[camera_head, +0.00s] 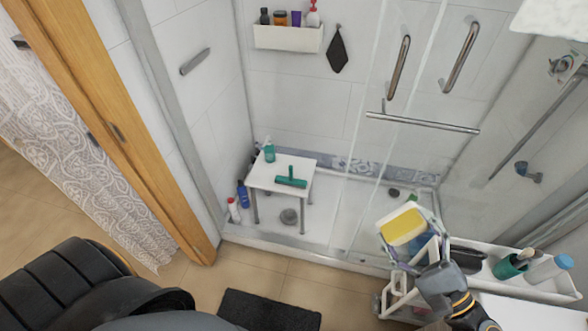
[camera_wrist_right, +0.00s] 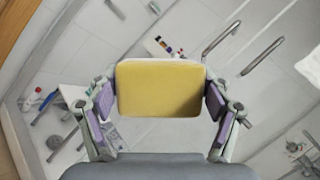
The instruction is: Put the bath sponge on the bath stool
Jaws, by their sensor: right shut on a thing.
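The yellow bath sponge (camera_head: 402,227) is held up at the right of the head view, above the cart. My right gripper (camera_head: 410,247) is shut on it. In the right wrist view the sponge (camera_wrist_right: 158,88) sits between the two purple finger pads, one at each side. The white bath stool (camera_head: 262,176) stands in the shower, left of and beyond the sponge. A green squeegee and a green bottle stand or lie on its top. The stool shows partly at the left of the wrist view (camera_wrist_right: 74,96). My left gripper is not in view.
On the stool, the squeegee (camera_head: 291,179) takes the right part and the bottle (camera_head: 269,151) the back edge; the front left is bare. Glass shower panels (camera_head: 375,130) stand right of the stool. The white cart (camera_head: 535,290) is at lower right. A dark mat (camera_head: 268,311) lies in front.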

